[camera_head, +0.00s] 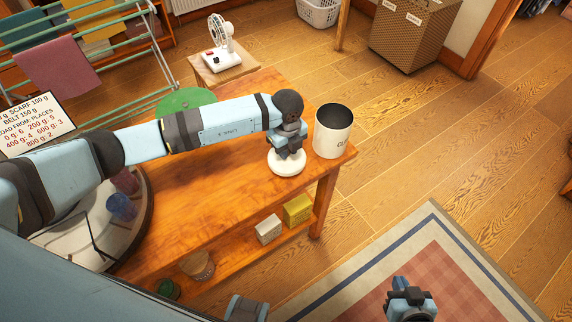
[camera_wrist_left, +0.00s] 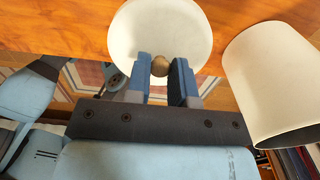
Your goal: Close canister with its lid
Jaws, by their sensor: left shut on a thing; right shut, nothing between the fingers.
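The white canister (camera_head: 333,135) stands upright at the right end of the wooden table. Its top is open and dark inside, and part of a printed label shows. It also shows in the left wrist view (camera_wrist_left: 272,85). The round white lid (camera_head: 286,165) is left of the canister and apart from it. My left gripper (camera_head: 291,151) is shut on the lid's small wooden knob (camera_wrist_left: 160,64). I cannot tell whether the lid touches the tabletop. My right gripper (camera_head: 410,300) is shut and empty, low in the head view, over the rug.
The table (camera_head: 215,200) has a clear top around the lid. Small boxes (camera_head: 298,210) sit on the lower shelf. A fan (camera_head: 221,50) stands on a stool behind. A round tray (camera_head: 140,225) holds cups at left.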

